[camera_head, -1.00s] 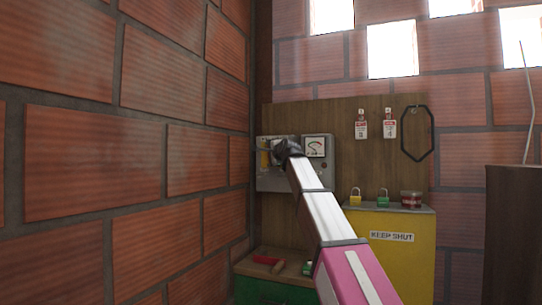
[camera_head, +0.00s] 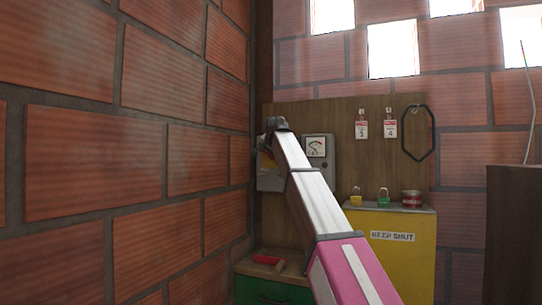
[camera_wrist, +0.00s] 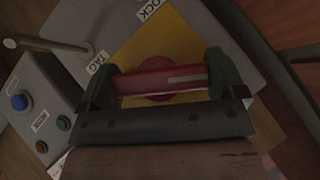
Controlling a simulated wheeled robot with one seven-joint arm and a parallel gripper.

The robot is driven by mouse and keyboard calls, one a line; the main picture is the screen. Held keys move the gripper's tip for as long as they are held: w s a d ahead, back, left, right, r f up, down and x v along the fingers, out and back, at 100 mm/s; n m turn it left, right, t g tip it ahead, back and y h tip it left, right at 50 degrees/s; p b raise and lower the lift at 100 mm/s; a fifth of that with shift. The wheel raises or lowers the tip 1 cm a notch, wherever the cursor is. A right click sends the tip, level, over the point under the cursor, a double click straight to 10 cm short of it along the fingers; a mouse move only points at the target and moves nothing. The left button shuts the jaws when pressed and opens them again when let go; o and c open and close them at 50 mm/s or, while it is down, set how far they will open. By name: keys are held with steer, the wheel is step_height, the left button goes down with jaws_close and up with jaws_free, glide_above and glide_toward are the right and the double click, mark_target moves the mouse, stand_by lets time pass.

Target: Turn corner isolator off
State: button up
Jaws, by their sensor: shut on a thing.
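The isolator is on the left part of a grey panel box (camera_head: 270,182) in the corner, mostly hidden behind my arm in the head view. The wrist view shows its red handle (camera_wrist: 160,80) across a yellow plate (camera_wrist: 150,45), over a round red hub. My gripper (camera_wrist: 161,82) has one finger at each end of the handle and is shut on it. Labels reading LOCK (camera_wrist: 150,12) and TAG (camera_wrist: 97,62) lie beside the plate. In the head view my gripper (camera_head: 276,126) is at the box's upper left, its fingers not clear.
The brick wall (camera_head: 120,170) is close on the left.

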steer(key=n+g+h, duration=0.1)
steer(key=h, duration=0.1)
steer(key=shift+n+h, duration=0.4)
steer(key=shift+f+n+g+h, duration=0.15)
steer(key=shift+n+g+h, duration=0.35)
steer(key=shift+h, duration=0.4)
steer(key=o, duration=0.6)
steer(key=shift+o, duration=0.2)
steer(key=v, duration=1)
steer(key=shift+s+a+r, duration=0.2)
steer(key=shift+s+r, duration=0.05)
steer(key=shift+r, duration=0.05)
